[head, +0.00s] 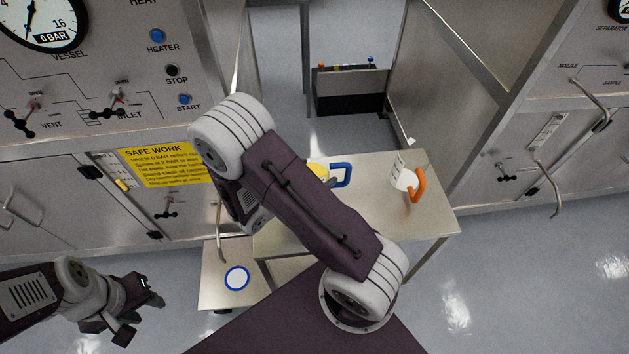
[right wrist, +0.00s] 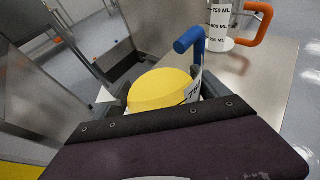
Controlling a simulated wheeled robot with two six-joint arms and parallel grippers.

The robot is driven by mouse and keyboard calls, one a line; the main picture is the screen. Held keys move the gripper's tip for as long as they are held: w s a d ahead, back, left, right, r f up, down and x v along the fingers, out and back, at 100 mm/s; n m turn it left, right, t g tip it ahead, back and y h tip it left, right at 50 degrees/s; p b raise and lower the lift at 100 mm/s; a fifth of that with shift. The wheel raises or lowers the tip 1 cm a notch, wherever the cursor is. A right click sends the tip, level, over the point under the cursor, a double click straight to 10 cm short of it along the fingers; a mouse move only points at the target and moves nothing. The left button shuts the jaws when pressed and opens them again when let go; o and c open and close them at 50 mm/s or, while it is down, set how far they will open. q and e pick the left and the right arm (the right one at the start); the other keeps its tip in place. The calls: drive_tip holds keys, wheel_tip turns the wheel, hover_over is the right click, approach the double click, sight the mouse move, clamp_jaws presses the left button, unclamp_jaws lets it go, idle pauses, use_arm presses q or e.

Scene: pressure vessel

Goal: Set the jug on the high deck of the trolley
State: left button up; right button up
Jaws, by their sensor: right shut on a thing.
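A jug with a blue handle and a yellow top (head: 318,172) is largely hidden behind my right arm in the head view. It shows in the right wrist view (right wrist: 160,90) between the fingers of my right gripper (right wrist: 165,98), which is shut on it. The jug appears over the left part of the trolley's high deck (head: 430,222); whether it touches the deck I cannot tell. The trolley's lower deck (head: 215,290) carries a white disc with a blue ring (head: 237,279). My left gripper (head: 142,311) is open and empty, left of the lower deck.
A white jug with an orange handle (head: 404,180) stands on the right part of the high deck. Steel cabinets with gauges and valves stand left and right. A yellow safe-work sign (head: 165,163) is on the left cabinet. A dark box (head: 350,92) stands in the gap behind.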

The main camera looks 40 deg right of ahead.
wheel_tip(320, 180, down, 3)
drive_tip(key=shift+f, duration=0.3)
drive_tip(key=o, duration=1.4)
drive_tip(key=shift+c, duration=0.2)
drive_tip(key=v, duration=1.2)
